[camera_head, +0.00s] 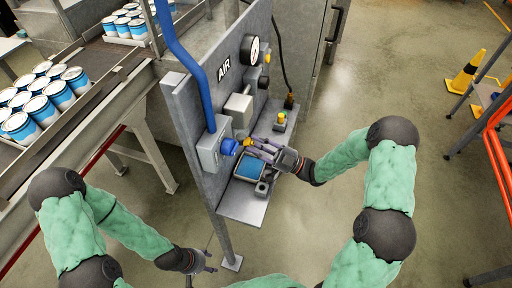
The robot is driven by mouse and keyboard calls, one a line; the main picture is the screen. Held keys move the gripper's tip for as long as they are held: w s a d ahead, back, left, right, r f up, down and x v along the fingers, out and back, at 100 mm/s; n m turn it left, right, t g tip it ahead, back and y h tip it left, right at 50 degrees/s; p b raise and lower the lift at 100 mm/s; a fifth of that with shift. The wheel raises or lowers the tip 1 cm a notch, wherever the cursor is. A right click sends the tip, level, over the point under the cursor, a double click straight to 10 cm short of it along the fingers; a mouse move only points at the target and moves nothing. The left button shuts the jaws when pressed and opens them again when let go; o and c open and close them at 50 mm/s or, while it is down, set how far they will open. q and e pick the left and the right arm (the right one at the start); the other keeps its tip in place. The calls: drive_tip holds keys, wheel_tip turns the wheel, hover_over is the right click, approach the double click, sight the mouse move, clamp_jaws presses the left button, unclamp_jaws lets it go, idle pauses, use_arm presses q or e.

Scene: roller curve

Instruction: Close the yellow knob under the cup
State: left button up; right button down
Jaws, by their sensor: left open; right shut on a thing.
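A small yellow knob (248,142) sits at the end of a blue round part (229,147), on a grey box (213,150) fixed to the upright panel marked AIR. I cannot clearly make out a cup; the blue round part may be it. My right gripper (259,146) comes in from the right and is shut on the yellow knob, its fingers partly hiding it. My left gripper (210,262) is open and empty, low in front of the panel's post, well apart from the knob.
Below the knob, a shelf (238,205) holds a blue-topped tray (251,168). A gauge (250,50), a yellow-topped fitting (281,118) and a blue hose (182,60) are on or near the panel (185,110). Cans (40,98) stand on a conveyor at left.

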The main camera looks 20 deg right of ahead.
drive_tip(key=shift+w+d+r+n+g+b, duration=0.1)
drive_tip(key=shift+n+g+b, duration=1.1)
drive_tip(key=shift+n+b, duration=1.2)
drive_tip(key=shift+a+r+n+g+b, duration=0.1)
drive_tip(key=shift+n+g+b, duration=1.1)
drive_tip(key=shift+n+b, duration=1.15)
drive_tip(key=shift+w+d+n+g+b, duration=0.1)
drive_tip(key=shift+n+g+b, duration=1.1)
drive_tip(key=shift+n+b, duration=1.2)
drive_tip(key=shift+n+p, duration=0.4)
drive_tip(key=shift+n, duration=0.15)
drive_tip(key=c, duration=1.1)
unclamp_jaws()
drive_tip(key=shift+s, duration=0.1)
drive_tip(key=shift+o, duration=0.8)
